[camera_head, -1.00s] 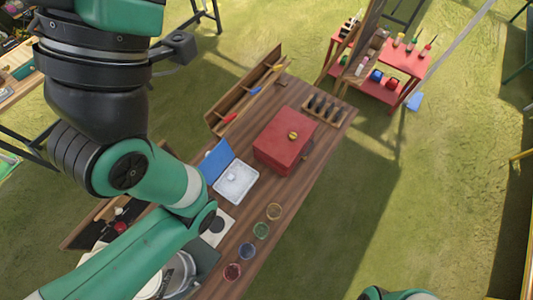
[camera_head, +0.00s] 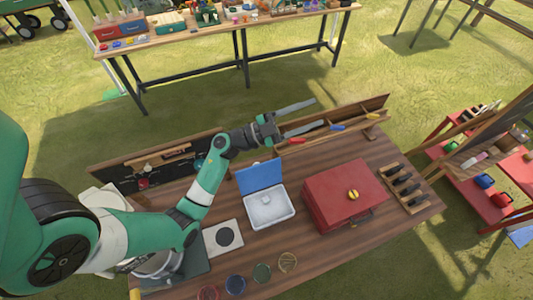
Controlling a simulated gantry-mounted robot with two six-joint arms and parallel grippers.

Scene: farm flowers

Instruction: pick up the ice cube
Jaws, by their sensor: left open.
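A white tray (camera_head: 270,212) with a raised blue lid (camera_head: 261,176) stands on the wooden table. A small whitish lump (camera_head: 266,200) lies in the tray; it may be the ice cube, but it is too small to tell. My left gripper (camera_head: 318,112) is open and empty, its two long grey fingers pointing right. It is above the back edge of the table, beyond the tray and apart from it. My right gripper is out of view.
A red box (camera_head: 343,197) stands right of the tray, with a wooden rack (camera_head: 403,187) beyond it. A wooden holder (camera_head: 345,130) with coloured tools lines the back edge. Several small round dishes (camera_head: 236,284) line the front edge. A white square with a dark disc (camera_head: 223,238) lies left of the tray.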

